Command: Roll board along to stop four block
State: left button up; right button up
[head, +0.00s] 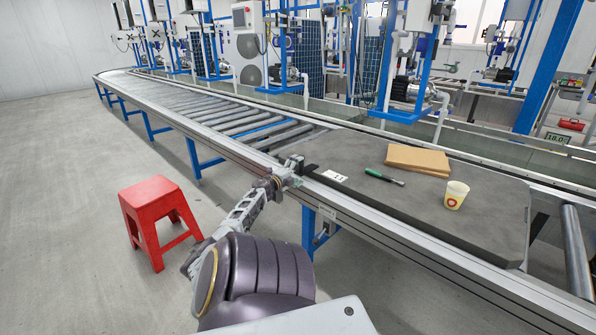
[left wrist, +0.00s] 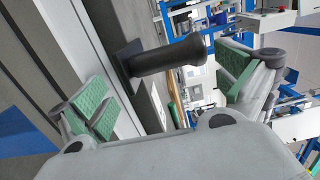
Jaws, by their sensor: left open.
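A dark grey board (head: 440,205) lies flat on the roller conveyor (head: 235,115), with a white number card (head: 335,175) near its left front corner. A short black handle (head: 311,168) is at that corner. My left gripper (head: 295,166) is beside the handle, over the conveyor's front rail. In the left wrist view, the green-padded fingers of my left gripper (left wrist: 165,92) are spread wide. The black handle (left wrist: 168,58) shows between them, not gripped; I cannot tell if it touches a finger. I cannot make out a stop four block. My right gripper is out of view.
On the board are a brown folder (head: 417,160), a green-and-black screwdriver (head: 384,177) and a paper cup (head: 456,195). Bare rollers extend to the far left. A red stool (head: 155,205) stands on the floor at left. Blue-framed pump stations (head: 400,95) line the back.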

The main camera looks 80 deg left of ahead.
pick_arm(q)
jog(key=shift+d, duration=0.1)
jog(key=v, duration=1.2)
dwell(0.4)
dwell(0.6)
